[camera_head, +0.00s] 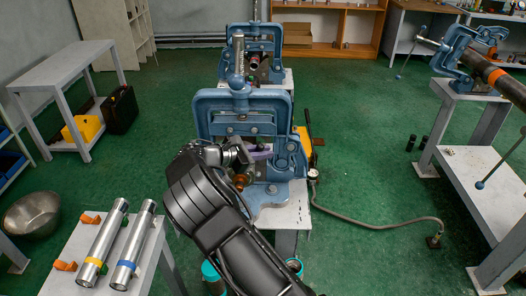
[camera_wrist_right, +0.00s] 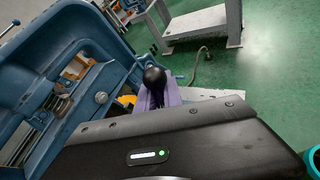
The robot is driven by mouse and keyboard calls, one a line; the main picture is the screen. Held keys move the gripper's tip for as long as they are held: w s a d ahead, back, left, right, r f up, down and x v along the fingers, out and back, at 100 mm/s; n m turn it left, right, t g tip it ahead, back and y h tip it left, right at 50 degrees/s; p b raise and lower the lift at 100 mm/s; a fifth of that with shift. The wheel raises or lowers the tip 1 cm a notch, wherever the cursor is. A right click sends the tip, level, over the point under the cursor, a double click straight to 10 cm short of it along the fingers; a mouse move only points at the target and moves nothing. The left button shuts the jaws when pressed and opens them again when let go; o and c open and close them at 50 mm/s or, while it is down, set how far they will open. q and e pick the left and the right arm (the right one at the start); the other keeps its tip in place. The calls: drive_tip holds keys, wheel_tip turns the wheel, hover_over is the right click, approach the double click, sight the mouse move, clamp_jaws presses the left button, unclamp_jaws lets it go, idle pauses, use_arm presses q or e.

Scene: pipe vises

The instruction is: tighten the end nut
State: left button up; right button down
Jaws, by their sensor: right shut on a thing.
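A blue pipe vise (camera_head: 240,103) stands on a light bench plate in the middle of the head view. Its frame also fills the left of the right wrist view (camera_wrist_right: 55,45). That part also shows in the wrist view (camera_wrist_right: 171,97), beside a black ball knob (camera_wrist_right: 154,76). The fingertips are mostly hidden by my wrist housing. A copper-coloured round piece (camera_head: 241,181) sits low in the vise; I cannot tell whether it is the end nut. My left gripper is out of view.
A second blue vise (camera_head: 262,45) stands behind. A bench with two steel pipes (camera_head: 130,245) is at lower left, a steel bowl (camera_head: 33,214) beside it. A hose (camera_head: 375,226) crosses the green floor at right. Another vise (camera_head: 463,50) holds a pipe at far right.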

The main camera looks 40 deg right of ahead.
drive_tip(key=shift+s+d+r, duration=0.1)
drive_tip(key=shift+s+d, duration=0.05)
drive_tip(key=shift+d, duration=0.25)
drive_tip(key=shift+s+y, duration=0.1)
drive_tip(key=shift+y, duration=0.2)
drive_tip(key=c, duration=1.5)
unclamp_jaws()
drive_tip(key=shift+s+d+f, duration=0.15)
drive_tip(key=shift+f, duration=0.05)
drive_tip(key=shift+a, duration=0.25)
drive_tip(key=b+v, duration=0.2)
drive_tip(key=v, duration=0.5)
drive_tip(key=shift+a, duration=0.25)
drive_tip(key=shift+r, duration=0.1)
